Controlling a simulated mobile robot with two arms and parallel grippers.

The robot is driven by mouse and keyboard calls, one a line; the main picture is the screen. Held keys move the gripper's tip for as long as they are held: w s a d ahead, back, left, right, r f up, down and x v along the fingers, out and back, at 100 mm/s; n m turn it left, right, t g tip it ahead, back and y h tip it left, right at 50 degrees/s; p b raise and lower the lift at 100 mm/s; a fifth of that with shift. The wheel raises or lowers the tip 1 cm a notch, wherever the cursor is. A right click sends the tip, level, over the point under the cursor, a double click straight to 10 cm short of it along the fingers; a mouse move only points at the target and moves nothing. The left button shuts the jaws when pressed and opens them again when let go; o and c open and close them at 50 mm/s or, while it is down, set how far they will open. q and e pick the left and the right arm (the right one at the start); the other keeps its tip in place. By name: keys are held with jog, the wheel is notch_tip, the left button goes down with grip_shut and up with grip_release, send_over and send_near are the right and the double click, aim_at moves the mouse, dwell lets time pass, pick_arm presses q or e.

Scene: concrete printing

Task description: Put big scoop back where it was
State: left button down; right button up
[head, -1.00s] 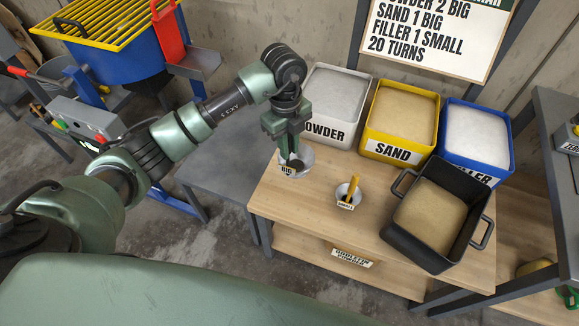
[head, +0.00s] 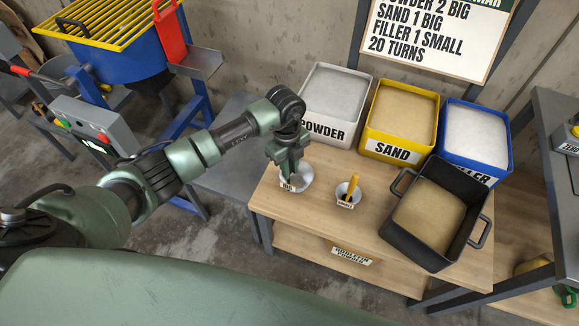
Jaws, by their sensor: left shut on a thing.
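The big scoop is mostly hidden by my left gripper (head: 289,180), which is shut on it and points down at the left side of the wooden table. The round, silvery holder labelled BIG (head: 303,177) is directly under and beside the fingers. I cannot tell whether the scoop rests in the holder or is still slightly above it. My right gripper is out of view.
The small scoop (head: 355,188) stands in its holder labelled SMALL. Bins of powder (head: 325,131), sand (head: 388,148) and filler (head: 471,170) line the back. A black pot (head: 416,258) of tan material stands right. The wooden table (head: 310,225) is clear in front.

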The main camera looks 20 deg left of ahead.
pick_arm(q)
jog(key=c, duration=1.3)
grip_release()
jog(key=shift+f, duration=0.1)
jog(key=shift+c, duration=0.2)
jog(key=r, duration=0.4)
jog(key=r+b, duration=0.1)
jog(key=r, duration=0.3)
jog(key=r+b, duration=0.1)
jog(key=r, duration=0.3)
jog(key=shift+w+a+r, duration=0.15)
jog(key=shift+w+a, duration=0.05)
jog(key=shift+a, duration=0.2)
